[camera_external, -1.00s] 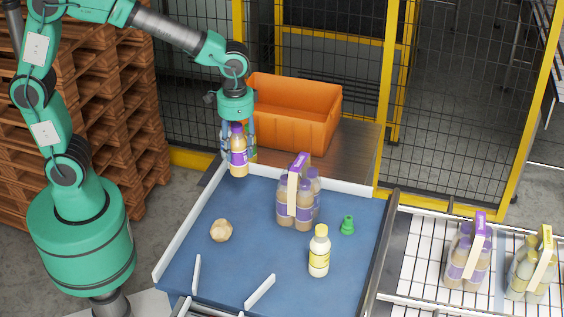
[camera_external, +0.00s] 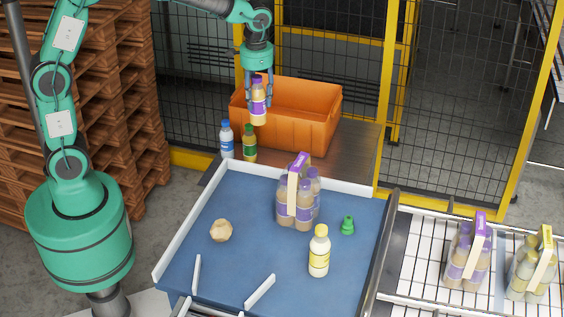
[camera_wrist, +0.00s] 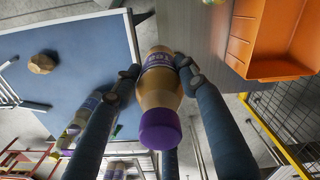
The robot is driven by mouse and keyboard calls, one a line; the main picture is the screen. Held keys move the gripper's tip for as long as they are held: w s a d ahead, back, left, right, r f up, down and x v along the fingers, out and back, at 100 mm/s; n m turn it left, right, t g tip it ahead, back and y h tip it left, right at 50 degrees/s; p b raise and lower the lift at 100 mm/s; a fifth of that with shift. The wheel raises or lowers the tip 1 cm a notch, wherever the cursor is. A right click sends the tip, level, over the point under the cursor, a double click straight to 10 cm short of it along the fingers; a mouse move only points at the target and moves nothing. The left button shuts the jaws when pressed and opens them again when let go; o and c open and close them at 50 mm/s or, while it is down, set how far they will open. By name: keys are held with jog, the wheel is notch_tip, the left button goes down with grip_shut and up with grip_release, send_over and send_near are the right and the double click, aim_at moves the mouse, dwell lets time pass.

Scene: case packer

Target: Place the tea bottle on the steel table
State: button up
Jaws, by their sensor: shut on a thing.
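The tea bottle (camera_external: 258,104), tan with a purple label and purple cap, hangs upright in my gripper (camera_external: 258,85). In the wrist view the fingers of my gripper (camera_wrist: 160,75) are shut on the bottle (camera_wrist: 160,90), one on each side, with the purple cap toward the camera. In the external view the bottle is in front of the orange crate and above the steel table (camera_external: 350,150). In the wrist view the steel table (camera_wrist: 205,30) shows beside and beyond the bottle. The bottle is clear of any surface.
On the table's left part stand a blue-labelled bottle (camera_external: 226,140) and a green bottle (camera_external: 249,145). The orange crate (camera_external: 320,125) fills much of its back. The blue bed (camera_external: 200,265) holds a bottle pack (camera_external: 285,205), a pale-yellow bottle (camera_external: 319,252), a green item (camera_external: 347,225) and a tan lump (camera_external: 221,230).

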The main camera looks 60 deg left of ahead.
jog(key=w+a, duration=0.3)
jog(key=a, duration=0.4)
notch_tip(320, 180, down, 28)
jog(key=shift+r+p, duration=0.15)
jog(key=shift+p, duration=0.15)
jog(key=shift+w, duration=0.15)
jog(key=w+f+p, duration=0.1)
jog(key=w+p, duration=0.1)
jog(key=w, duration=1.4)
jog(key=shift+a+f, duration=0.25)
jog(key=shift+a, duration=0.15)
jog(key=shift+s, duration=0.1)
jog(key=shift+f+p, duration=0.5)
jog(key=shift+f, duration=1.2)
jog(key=shift+f, duration=0.15)
